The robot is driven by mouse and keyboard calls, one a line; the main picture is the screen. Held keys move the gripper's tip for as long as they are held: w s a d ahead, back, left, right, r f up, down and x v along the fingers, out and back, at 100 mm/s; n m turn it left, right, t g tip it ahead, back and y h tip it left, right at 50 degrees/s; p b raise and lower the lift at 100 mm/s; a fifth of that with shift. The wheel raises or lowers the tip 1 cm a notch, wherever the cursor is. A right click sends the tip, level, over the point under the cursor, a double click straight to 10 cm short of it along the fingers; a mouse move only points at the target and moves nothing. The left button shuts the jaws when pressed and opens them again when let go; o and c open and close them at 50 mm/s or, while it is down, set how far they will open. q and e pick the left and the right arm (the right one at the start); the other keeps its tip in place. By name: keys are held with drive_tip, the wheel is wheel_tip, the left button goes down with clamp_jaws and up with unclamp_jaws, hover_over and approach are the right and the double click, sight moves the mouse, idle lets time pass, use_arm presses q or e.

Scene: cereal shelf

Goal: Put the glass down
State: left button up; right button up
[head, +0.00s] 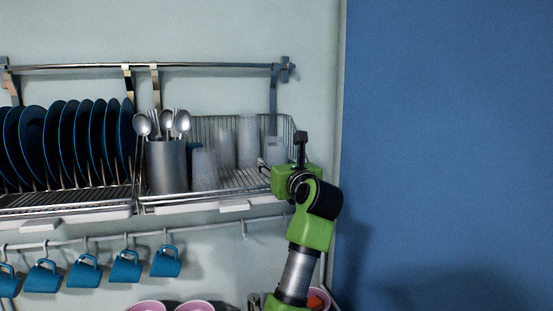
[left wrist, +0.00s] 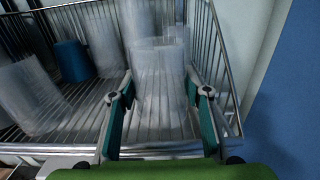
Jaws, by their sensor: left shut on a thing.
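My left gripper (head: 275,163) is at the right end of the wire dish rack (head: 230,181). In the left wrist view its two fingers (left wrist: 162,92) are on either side of a clear glass (left wrist: 160,75), shut on it. The glass looks upright, just over the rack's wire floor; I cannot tell whether its base touches the wires. In the head view the held glass (head: 273,150) is partly hidden by the gripper. My right gripper is not in view.
Other clear glasses (head: 204,168) (head: 248,140) stand to the left in the rack, beside a metal cutlery holder (head: 167,167). A blue cup (left wrist: 72,62) stands behind. Blue plates (head: 60,140) fill the left rack. Blue mugs (head: 125,267) hang below. A blue wall (head: 450,140) is at right.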

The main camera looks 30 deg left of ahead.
use_arm(q)
drive_tip(key=shift+d, duration=0.1)
drive_tip(key=o, duration=0.9)
drive_tip(key=shift+f, duration=0.2)
drive_tip(key=o, duration=0.4)
drive_tip(key=shift+r, duration=0.1)
drive_tip(key=shift+r, duration=0.1)
